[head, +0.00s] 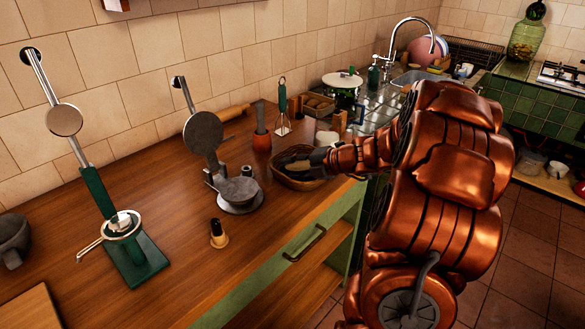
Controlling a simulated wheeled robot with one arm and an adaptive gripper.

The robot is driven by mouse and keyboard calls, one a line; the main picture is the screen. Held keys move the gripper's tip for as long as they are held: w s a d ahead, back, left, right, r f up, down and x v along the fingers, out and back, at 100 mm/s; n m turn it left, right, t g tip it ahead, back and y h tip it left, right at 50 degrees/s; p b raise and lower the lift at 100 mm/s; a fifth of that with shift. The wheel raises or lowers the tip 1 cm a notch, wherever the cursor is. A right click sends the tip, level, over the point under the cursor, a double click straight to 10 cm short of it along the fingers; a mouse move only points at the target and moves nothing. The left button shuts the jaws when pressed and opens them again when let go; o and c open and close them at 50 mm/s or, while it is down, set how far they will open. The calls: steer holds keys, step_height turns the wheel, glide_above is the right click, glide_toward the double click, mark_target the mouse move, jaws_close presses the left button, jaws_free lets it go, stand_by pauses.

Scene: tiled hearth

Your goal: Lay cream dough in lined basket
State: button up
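A brown basket (299,184) stands on the wooden counter, near its front edge and right of the middle of the picture. My arm reaches in from the right, and my dark gripper (290,160) is over or inside the basket's opening. The gripper and its shadow hide most of the basket's inside, so I cannot make out the lining. I cannot clearly see the cream dough. The gripper's fingers are small and dark here, and I cannot tell whether they are open or hold something.
A dark press (240,190) with a raised plate stands left of the basket. A green-based press (138,262) is further left. A red-brown pot (262,142), a whisk (282,106) and a tray of brown items (318,104) stand behind.

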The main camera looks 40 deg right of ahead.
steer(key=v, duration=1.2)
steer(key=shift+w, duration=0.15)
stand_by(0.3)
steer(key=s+a+n+g+y+p, duration=0.15)
steer(key=s+a+n+g, duration=0.3)
steer(key=a+n, duration=0.8)
steer(key=s+a+n+g+p, duration=0.2)
steer(key=s+a+n+g, duration=0.25)
steer(key=a+n, duration=0.8)
steer(key=s+a+n+g+h+p, duration=0.1)
steer(key=s+n+g+h, duration=0.1)
steer(key=s+n, duration=0.6)
steer(key=s+a+n+g+h+p, duration=0.1)
steer(key=s+n+h, duration=0.4)
steer(key=n, duration=1)
steer(key=shift+s+a+r+g+p, duration=0.4)
steer(key=shift+s+g+p, duration=0.3)
steer(key=shift+s, duration=0.8)
steer(key=shift+h, duration=0.25)
